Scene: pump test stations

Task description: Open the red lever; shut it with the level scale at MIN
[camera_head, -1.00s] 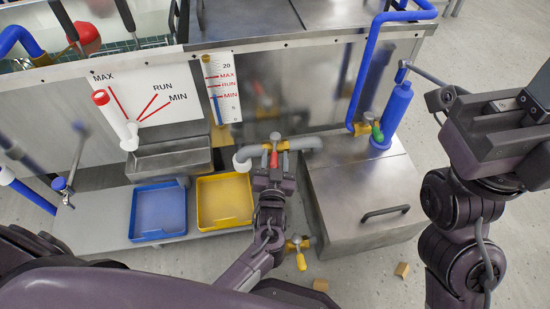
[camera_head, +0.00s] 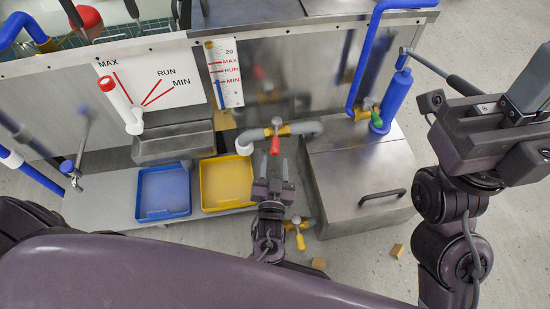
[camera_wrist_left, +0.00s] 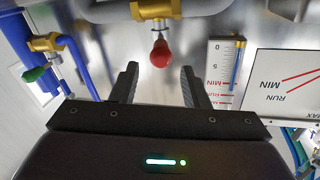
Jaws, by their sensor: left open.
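The red lever (camera_head: 275,146) sits on a brass valve (camera_head: 277,130) in a grey pipe and points down toward me. In the left wrist view the red lever (camera_wrist_left: 160,52) is ahead of the gap between my fingers.
A blue tray (camera_head: 163,214) and a yellow tray (camera_head: 227,207) stand left of my left gripper. A steel box (camera_head: 350,200) with a black handle is to the right. A green-handled valve (camera_head: 376,121) is behind the box.

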